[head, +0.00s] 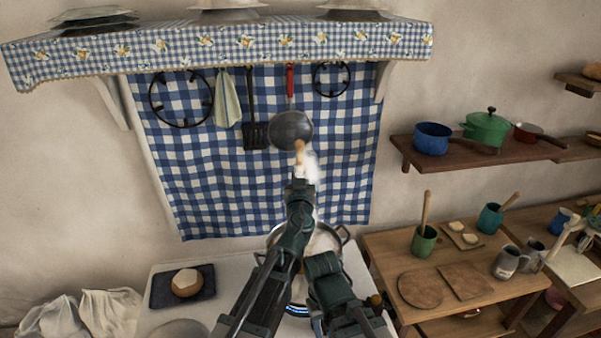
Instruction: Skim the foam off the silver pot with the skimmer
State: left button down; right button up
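The silver pot (329,241) stands on the white stove, mostly hidden behind my arms. Part of its rim and a side handle show. My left gripper (300,184) is raised above the pot and appears shut on the skimmer, whose wooden handle (299,150) sticks up out of it. The skimmer's head is hidden behind my arm, so I cannot tell whether it touches the foam.
A dark tray (158,289) with a round, pale-topped item lies left. A wooden table (390,249) at right holds a green cup (424,241), boards and mugs. A pan (290,131) hangs behind.

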pick_arm(q)
jog(key=shift+w+f+b, duration=0.15)
jog(key=shift+f+b, duration=0.95)
jog(key=shift+f, duration=0.15)
jog(key=shift+w+f+b, duration=0.1)
jog(key=shift+f+b, duration=1)
jog(key=shift+f, duration=0.15)
jog(key=shift+s+f+b, duration=0.2)
jog(key=shift+f+b, duration=1.1)
jog(key=shift+s+f+b, duration=0.15)
jog(key=shift+f+b, duration=1.15)
jog(key=shift+w, duration=0.15)
